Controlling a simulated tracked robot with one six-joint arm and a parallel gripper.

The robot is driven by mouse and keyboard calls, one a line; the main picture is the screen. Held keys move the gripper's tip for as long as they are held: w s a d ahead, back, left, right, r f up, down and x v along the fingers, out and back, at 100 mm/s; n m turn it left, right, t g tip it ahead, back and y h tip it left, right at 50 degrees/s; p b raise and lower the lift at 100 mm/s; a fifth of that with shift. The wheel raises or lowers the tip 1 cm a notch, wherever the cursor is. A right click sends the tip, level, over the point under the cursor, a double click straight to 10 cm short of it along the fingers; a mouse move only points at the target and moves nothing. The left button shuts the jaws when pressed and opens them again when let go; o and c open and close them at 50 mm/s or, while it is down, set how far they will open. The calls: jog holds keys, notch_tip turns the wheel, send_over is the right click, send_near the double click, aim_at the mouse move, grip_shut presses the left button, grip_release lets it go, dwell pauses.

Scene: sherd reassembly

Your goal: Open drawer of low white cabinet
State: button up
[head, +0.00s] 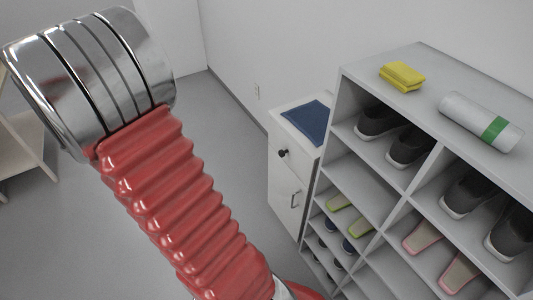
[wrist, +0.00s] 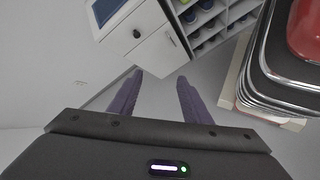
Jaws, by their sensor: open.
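The low white cabinet (head: 275,180) stands against the wall, left of the shoe shelf in the head view. Its drawer (head: 287,153) has a dark round knob (head: 283,153) and looks closed. Below it is a door (head: 287,199) with a bar handle (head: 294,200). The cabinet also shows at the top of the wrist view, with the drawer knob (wrist: 136,33) facing my gripper. My gripper (wrist: 158,76) is open, its two purple fingers apart with nothing between them. It is clear of the cabinet, and the fingers are not seen in the head view.
A grey shelf (head: 341,71) with several shoes stands right beside the cabinet. A yellow folded cloth (head: 402,76) and a white roll with a green band (head: 480,120) lie on top. A blue cloth (head: 309,119) lies on the cabinet. Open floor (head: 225,135) lies left of it.

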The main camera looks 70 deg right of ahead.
jog(key=s+d+f+n+g+h, duration=0.25)
jog(key=d+f+g, duration=0.25)
jog(key=d+f, duration=0.85)
jog(key=n+g+h, duration=0.1)
jog(key=n+h, duration=0.3)
send_near(280, 154)
jog(key=v, duration=0.6)
jog(key=shift+f, duration=0.3)
jog(key=shift+d, duration=0.15)
jog(key=x, duration=1.3)
jog(key=shift+s+d+r, duration=0.2)
jog(key=shift+s, duration=0.1)
grip_shut()
